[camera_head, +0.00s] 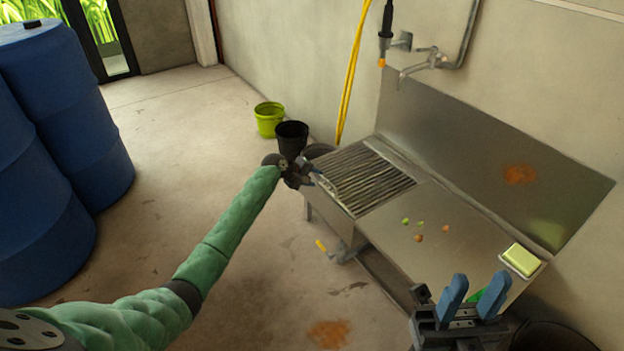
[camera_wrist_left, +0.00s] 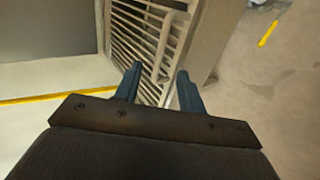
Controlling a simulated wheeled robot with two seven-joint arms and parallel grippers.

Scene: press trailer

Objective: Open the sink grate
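The sink grate (camera_head: 364,182) is a set of slanted metal bars lying closed over the left part of the steel sink unit (camera_head: 425,240). In the left wrist view the grate (camera_wrist_left: 130,32) shows bars and a raised handle (camera_wrist_left: 167,42) along its edge. My left gripper (camera_head: 316,178) is at the grate's left edge. In the left wrist view its two blue fingers (camera_wrist_left: 159,78) are apart, with the handle just beyond and between the tips; contact cannot be told. My right gripper (camera_head: 474,285) is open and empty in front of the sink's right end.
Small scraps (camera_head: 420,235) lie on the steel counter. A yellow sponge (camera_head: 521,260) is at its right end. A tap (camera_head: 420,62) and yellow hose (camera_head: 352,70) are on the wall. Blue barrels (camera_head: 75,110) stand left; a green pot (camera_head: 268,118) and black pot (camera_head: 291,138) stand behind the gripper.

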